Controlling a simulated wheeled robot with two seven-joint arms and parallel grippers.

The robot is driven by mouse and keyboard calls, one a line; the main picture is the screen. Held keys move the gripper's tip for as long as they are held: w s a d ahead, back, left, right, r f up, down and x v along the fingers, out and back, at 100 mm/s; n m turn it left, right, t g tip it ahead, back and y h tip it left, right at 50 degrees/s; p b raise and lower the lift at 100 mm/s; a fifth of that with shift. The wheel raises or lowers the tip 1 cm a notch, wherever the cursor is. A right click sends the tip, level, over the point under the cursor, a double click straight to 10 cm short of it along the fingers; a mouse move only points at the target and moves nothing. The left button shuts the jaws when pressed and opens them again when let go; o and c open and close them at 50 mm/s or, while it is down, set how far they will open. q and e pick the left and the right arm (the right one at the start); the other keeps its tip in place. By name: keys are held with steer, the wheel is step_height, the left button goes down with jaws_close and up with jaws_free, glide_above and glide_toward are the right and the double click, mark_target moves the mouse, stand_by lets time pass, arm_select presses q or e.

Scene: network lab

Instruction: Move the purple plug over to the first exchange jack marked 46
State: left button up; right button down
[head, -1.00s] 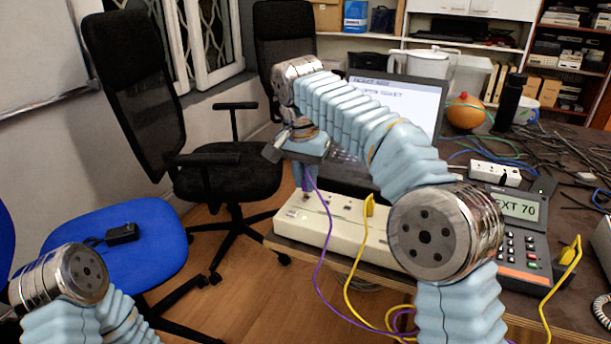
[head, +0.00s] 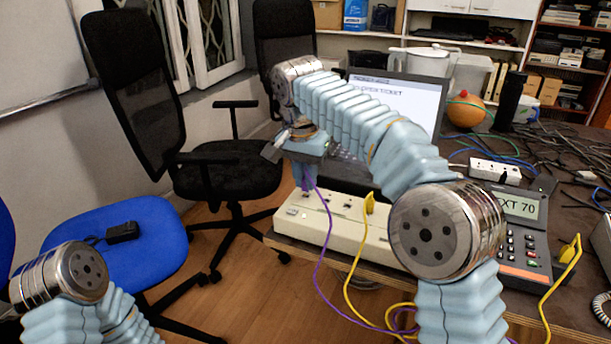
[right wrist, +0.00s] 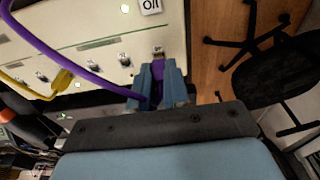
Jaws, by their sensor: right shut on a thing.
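The purple plug (right wrist: 157,82) is held between the blue fingers of my right gripper (right wrist: 158,84) in the right wrist view. In the head view my right gripper (head: 305,178) is at the left end of the long cream exchange (head: 346,222), and the purple cable hangs from it. The plug's tip is at or just over the jack row near the exchange's end; I cannot tell if it is seated. Small labels sit by the jacks (right wrist: 124,60), too small to read surely. My left arm shows at the lower left, its gripper out of frame.
A yellow plug (head: 369,203) stands in another jack of the exchange; it also shows in the right wrist view (right wrist: 62,80). A desk phone (head: 522,215) reading EXT 70 is at right, a laptop (head: 408,100) behind. Left of the desk are chairs and open floor.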

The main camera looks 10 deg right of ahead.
steer(key=shift+f+b, duration=0.3)
steer(key=shift+f, duration=0.45)
stand_by(0.8)
steer(key=c, duration=1)
jaws_free()
steer(key=shift+c, duration=0.2)
steer(key=shift+r, duration=0.1)
